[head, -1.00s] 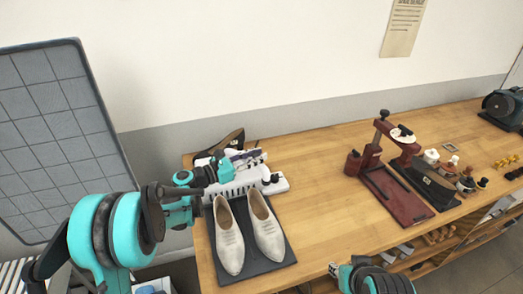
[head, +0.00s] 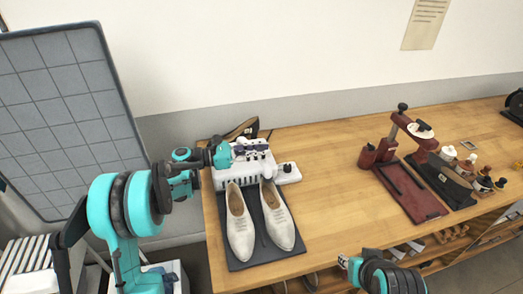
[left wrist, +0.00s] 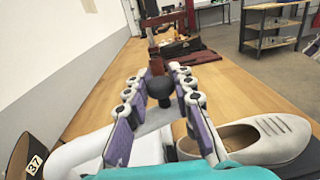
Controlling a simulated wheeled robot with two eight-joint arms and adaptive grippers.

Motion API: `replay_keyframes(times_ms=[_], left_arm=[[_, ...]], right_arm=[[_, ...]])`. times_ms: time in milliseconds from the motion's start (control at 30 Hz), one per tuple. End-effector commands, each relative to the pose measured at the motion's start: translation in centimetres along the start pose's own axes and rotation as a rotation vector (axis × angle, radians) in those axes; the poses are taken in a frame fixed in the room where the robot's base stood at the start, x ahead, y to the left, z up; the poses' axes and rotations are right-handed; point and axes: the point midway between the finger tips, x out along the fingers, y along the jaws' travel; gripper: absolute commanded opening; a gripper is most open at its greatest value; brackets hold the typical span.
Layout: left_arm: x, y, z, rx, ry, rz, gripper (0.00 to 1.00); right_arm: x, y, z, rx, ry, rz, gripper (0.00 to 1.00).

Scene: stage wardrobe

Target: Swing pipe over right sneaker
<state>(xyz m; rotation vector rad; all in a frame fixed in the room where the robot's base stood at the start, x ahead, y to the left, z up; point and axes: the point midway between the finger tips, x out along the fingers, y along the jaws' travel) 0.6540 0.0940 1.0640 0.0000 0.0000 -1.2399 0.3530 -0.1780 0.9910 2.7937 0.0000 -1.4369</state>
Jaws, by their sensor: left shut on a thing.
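Two pale lace-up shoes stand on a dark mat; the right one (head: 276,215) is beside the left one (head: 239,222). A white slotted unit (head: 236,182) stands behind them. My left gripper (head: 258,150) is over this unit, behind the shoes. In the left wrist view, its fingers (left wrist: 160,90) are on either side of a black knob (left wrist: 160,91), and a white pipe-like part (left wrist: 152,121) shows below it. The fingers and wrist partly hide this part. The right shoe (left wrist: 262,138) also shows there. My right gripper (head: 346,262) is low in the head view, its fingers unclear.
A dark red press-like stand (head: 412,190) is farther right on the wooden table (head: 335,165), with small bottles (head: 467,163) beyond it. A dark item marked 37 (left wrist: 33,160) lies behind the white unit. The table between shoes and stand is clear.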

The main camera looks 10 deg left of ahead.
Motion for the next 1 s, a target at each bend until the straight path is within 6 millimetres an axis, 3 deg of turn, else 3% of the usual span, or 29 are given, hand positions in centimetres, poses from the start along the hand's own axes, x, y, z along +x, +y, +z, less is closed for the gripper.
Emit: replay_keyframes(times_ms=[67, 100, 167, 567, 1000], left_arm=[[0.0, 0.0, 0.0, 0.0, 0.0, 0.001, 0.0], [0.0, 0.0, 0.0, 0.0, 0.0, 0.001, 0.31], [0.0, 0.0, 0.0, 0.0, 0.0, 0.001, 0.44], [-0.7, 0.0, 0.0, 0.0, 0.0, 0.002, 0.44], [-9.5, 0.1, 0.0, 0.0, 0.0, 0.004, 0.44]], right_arm=[[0.0, 0.0, 0.0, 0.0, 0.0, 0.0, 0.32], [0.0, 0.0, 0.0, 0.0, 0.0, 0.0, 0.32], [0.0, 0.0, 0.0, 0.0, 0.0, 0.0, 0.32], [0.0, 0.0, 0.0, 0.0, 0.0, 0.0, 0.32], [0.0, 0.0, 0.0, 0.0, 0.0, 0.0, 0.32]])
